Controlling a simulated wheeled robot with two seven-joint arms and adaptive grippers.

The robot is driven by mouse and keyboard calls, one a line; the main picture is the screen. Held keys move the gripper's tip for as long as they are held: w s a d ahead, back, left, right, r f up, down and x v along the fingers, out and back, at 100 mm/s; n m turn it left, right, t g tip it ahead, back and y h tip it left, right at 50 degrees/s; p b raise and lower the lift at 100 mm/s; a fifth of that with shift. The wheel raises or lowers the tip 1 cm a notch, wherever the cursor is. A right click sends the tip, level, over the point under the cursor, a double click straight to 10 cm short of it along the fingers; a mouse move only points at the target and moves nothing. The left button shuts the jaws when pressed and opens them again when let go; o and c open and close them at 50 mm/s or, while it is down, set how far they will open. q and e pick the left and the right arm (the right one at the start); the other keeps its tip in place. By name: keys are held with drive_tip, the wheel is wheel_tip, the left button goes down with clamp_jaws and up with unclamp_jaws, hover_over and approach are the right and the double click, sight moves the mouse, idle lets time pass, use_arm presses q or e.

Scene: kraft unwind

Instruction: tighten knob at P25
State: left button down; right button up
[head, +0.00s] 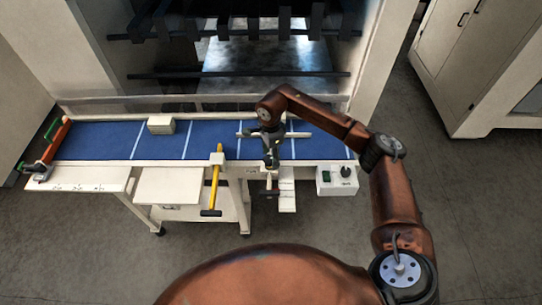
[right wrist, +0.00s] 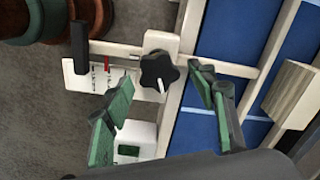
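A black star-shaped knob (right wrist: 156,70) with a white pointer line sits on a white block in the right wrist view. My right gripper (right wrist: 164,80) is open, with its green-padded fingers apart on either side below the knob. No contact with the knob is visible. No P25 label is readable. My left gripper is not in view.
A white scale plate (right wrist: 100,78) with red marks lies beside the knob, near a black handle (right wrist: 79,42). A yellow lever (head: 214,185) stands left of the gripper. A control box (head: 337,181) is at right. A beige block (head: 161,125) lies on the blue table (head: 100,140).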

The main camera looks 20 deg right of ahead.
drive_tip(key=c, duration=1.1)
